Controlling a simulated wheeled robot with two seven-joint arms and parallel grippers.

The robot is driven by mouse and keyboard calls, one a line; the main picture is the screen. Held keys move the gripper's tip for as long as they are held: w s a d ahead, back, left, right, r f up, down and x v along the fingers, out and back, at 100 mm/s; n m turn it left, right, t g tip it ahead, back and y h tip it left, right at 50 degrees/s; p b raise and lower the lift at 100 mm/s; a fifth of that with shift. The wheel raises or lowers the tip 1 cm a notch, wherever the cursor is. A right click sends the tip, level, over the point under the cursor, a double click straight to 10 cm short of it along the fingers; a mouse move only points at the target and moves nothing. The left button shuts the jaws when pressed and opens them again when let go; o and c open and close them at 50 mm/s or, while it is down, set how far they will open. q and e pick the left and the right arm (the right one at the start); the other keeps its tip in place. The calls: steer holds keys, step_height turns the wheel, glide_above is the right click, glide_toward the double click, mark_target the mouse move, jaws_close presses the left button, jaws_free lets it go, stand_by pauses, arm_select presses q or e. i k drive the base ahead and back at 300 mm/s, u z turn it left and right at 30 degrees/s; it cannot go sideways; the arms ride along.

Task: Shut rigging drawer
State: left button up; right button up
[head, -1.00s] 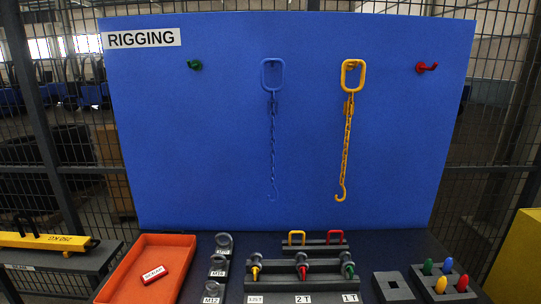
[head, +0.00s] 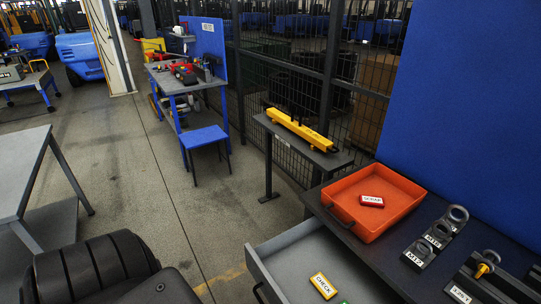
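The rigging drawer (head: 262,270) stands pulled open at the bottom centre of the head view, jutting out to the left from under the dark bench top (head: 400,262). Its inside is grey. A yellow block labelled CHECK (head: 323,286) lies in it, and a bit of something green (head: 344,302) shows at the bottom edge. Part of a dark handle (head: 258,293) shows on its front; the rest of the drawer is cut off by the frame. Neither of my grippers shows.
An orange tray (head: 410,185) with a red SCRAP block (head: 371,201) sits on the bench. Shackles on labelled blocks (head: 438,235) stand to its right. A yellow beam (head: 300,130) lies on a side stand. Open floor (head: 140,170) stretches left; a grey table (head: 20,165) stands there.

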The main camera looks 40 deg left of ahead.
mark_target(283, 266)
steer(key=u, duration=0.05)
steer(key=k, duration=0.1)
steer(key=u, duration=0.85)
